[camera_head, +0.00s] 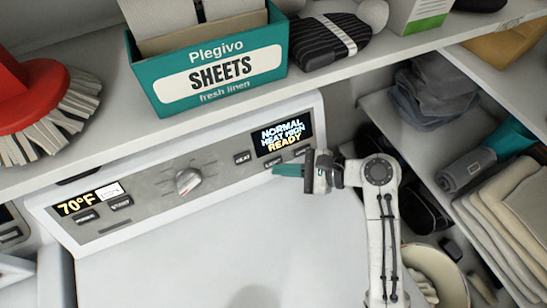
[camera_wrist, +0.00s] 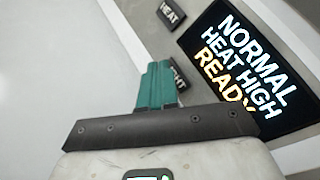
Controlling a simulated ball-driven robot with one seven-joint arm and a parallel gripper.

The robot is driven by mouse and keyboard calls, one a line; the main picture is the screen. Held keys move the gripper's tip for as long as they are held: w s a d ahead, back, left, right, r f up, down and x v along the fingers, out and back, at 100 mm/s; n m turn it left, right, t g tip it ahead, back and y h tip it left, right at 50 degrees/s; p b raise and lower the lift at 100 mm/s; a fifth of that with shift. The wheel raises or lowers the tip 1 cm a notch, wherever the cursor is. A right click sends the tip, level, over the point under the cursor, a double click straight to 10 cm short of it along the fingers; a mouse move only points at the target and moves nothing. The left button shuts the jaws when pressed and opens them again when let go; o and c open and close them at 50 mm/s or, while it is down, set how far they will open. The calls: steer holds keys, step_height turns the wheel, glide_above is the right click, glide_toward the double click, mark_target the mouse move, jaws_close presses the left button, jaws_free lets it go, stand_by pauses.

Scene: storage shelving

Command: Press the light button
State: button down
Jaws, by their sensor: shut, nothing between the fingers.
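The light button (camera_head: 273,161) is a small dark key on the dryer's grey control panel, below the right display. In the wrist view the light button (camera_wrist: 179,73) is partly hidden behind my fingers, with only the end of its label showing. My gripper (camera_head: 276,170) is shut and empty, its teal fingertips at the panel's lower edge, just below the button. In the wrist view the gripper (camera_wrist: 158,68) points up the picture and overlaps the button's left part. I cannot tell whether the fingertips touch it.
The heat button (camera_head: 242,158) is left of the light button. The right display (camera_head: 283,138) reads "NORMAL HEAT HIGH READY". A knob (camera_head: 187,181) is at mid-panel. A shelf (camera_head: 108,142) with a teal sheets box (camera_head: 214,73) overhangs the panel. Shelving with folded cloths (camera_head: 500,205) stands right.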

stand_by(0.3)
steer(key=shift+s+d+r+p, duration=0.15)
steer(key=shift+s+d+r, duration=0.2)
steer(key=shift+s, duration=0.35)
steer(key=shift+s+d+r+p, duration=0.1)
steer(key=shift+s+d+r, duration=0.2)
steer(key=shift+s, duration=0.4)
steer(key=shift+s+d+r+p, duration=0.15)
steer(key=shift+s+d+r, duration=0.2)
steer(key=shift+s, duration=0.35)
steer(key=shift+a, duration=0.1)
